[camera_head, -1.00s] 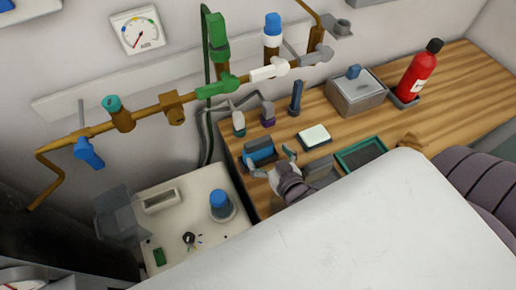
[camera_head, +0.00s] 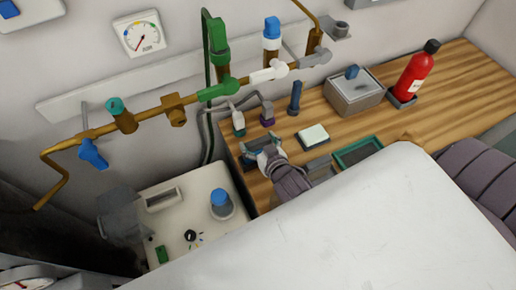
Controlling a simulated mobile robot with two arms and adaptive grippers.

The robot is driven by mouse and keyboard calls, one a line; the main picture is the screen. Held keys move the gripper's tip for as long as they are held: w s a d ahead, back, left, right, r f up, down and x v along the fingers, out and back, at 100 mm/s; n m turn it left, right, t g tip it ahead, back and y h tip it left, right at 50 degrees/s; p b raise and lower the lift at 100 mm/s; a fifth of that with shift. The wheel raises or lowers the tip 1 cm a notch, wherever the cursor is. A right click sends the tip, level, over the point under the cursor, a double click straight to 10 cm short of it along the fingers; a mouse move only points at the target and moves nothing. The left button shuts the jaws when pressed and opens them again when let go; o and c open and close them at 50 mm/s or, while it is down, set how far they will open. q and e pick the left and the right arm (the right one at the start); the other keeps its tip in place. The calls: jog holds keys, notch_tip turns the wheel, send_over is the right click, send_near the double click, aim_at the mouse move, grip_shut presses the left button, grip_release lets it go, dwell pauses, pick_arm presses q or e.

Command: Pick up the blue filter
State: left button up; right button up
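The blue filter (camera_head: 251,145) is a small dark-blue block in a dark holder at the left end of the wooden worktop. My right gripper (camera_head: 266,155) is over its front right side and hides much of it. The fingertips look close to the filter or touching it. They are too small and covered to tell whether they are shut on it. My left gripper is not in view.
Small bottles (camera_head: 238,122) stand just behind the filter. A white sponge-like block (camera_head: 313,135) and a green-rimmed tray (camera_head: 376,143) lie to its right. A grey box (camera_head: 354,97) and red extinguisher (camera_head: 416,72) stand farther right. A brass pipe (camera_head: 145,114) with valves runs above.

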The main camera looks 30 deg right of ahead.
jog(key=shift+c, duration=1.4)
jog(key=shift+r, duration=0.1)
jog(key=shift+r, duration=0.25)
notch_tip(320, 180, up, 4)
jog(key=shift+f+b, duration=0.2)
jog(key=shift+b, duration=0.1)
jog(key=s+d+r+b, duration=0.1)
jog(key=s+d+r, duration=0.5)
jog(key=d, duration=0.3)
jog(key=shift+s+d+r, duration=0.3)
jog(key=shift+s+r, duration=0.1)
jog(key=shift+r, duration=0.05)
